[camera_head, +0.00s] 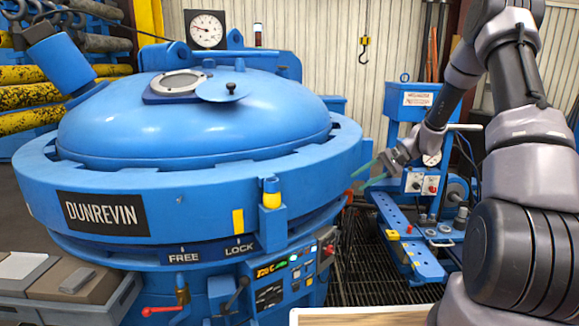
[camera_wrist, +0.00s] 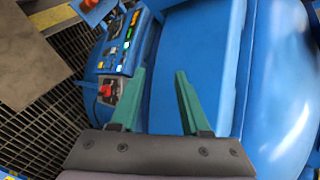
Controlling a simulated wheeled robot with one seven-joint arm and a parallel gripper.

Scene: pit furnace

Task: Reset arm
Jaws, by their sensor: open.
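My gripper (camera_head: 366,176) is at the right side of the blue pit furnace (camera_head: 190,125), with its green fingers pointing left toward the furnace rim. In the wrist view my gripper (camera_wrist: 157,88) shows two green fingers spread apart with nothing between them. Blue furnace surfaces (camera_wrist: 195,60) lie beyond the fingertips. My arm reaches in from the right of the head view, bent at the elbow. Whether the fingers touch the furnace cannot be told.
The control panel (camera_head: 285,275) with lit buttons is below the rim, and also shows in the wrist view (camera_wrist: 118,45). A blue pump stand (camera_head: 412,105) is behind my gripper. A red-handled valve (camera_head: 165,309) is low at the front. Grating floor (camera_head: 360,265) lies between furnace and stand.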

